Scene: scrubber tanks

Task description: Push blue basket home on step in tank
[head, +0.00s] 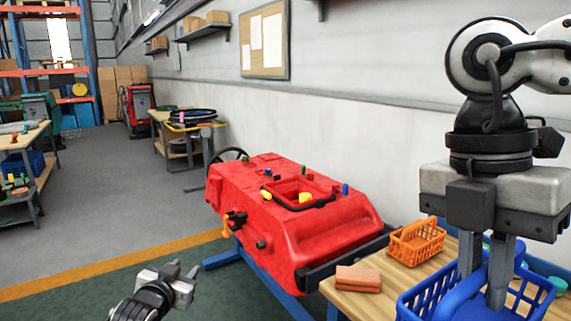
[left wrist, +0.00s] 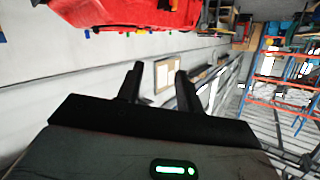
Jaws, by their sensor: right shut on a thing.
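The red tank (head: 262,225) rests on a blue stand in the middle of the head view. It has an open hatch with a black rim (head: 322,203) on top; any step inside is hidden. A blue basket (head: 422,298) is at the lower right, partly cut off by the frame. My right gripper (head: 484,285) points down and is shut on the basket, at its thick blue handle. My left gripper (head: 182,272) is low at the left front, apart from the tank. It is empty, and its fingers stand apart in the left wrist view (left wrist: 160,82).
A wooden table (head: 345,300) stands right of the tank. On it are an orange basket (head: 416,243) and an orange-brown block (head: 358,279). Small coloured knobs or caps dot the tank top. A wall runs behind. Open floor (head: 110,190) lies to the left.

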